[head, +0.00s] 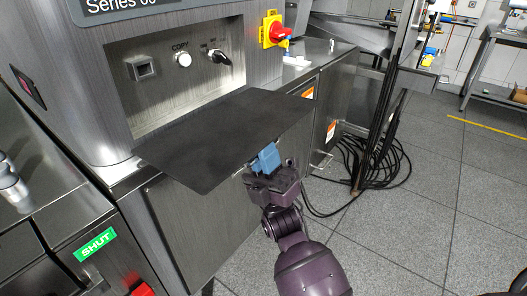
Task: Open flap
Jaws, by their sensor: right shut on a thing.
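The flap (225,135) is a dark grey flat panel on the front of the metal machine. It stands out from the machine, roughly level and slightly tilted, below a recessed control panel (165,75). My right gripper (265,161), with blue fingers on a dark purple arm, is shut on the flap's front edge, right of its middle. Part of that edge is hidden by the fingers. My left gripper is not in view.
A red and yellow rotary switch (274,31) is on the machine above the flap. A coil of black cables (365,162) lies on the floor at right. A green SHUT label (95,244) is at lower left. The tiled floor at right is mostly clear.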

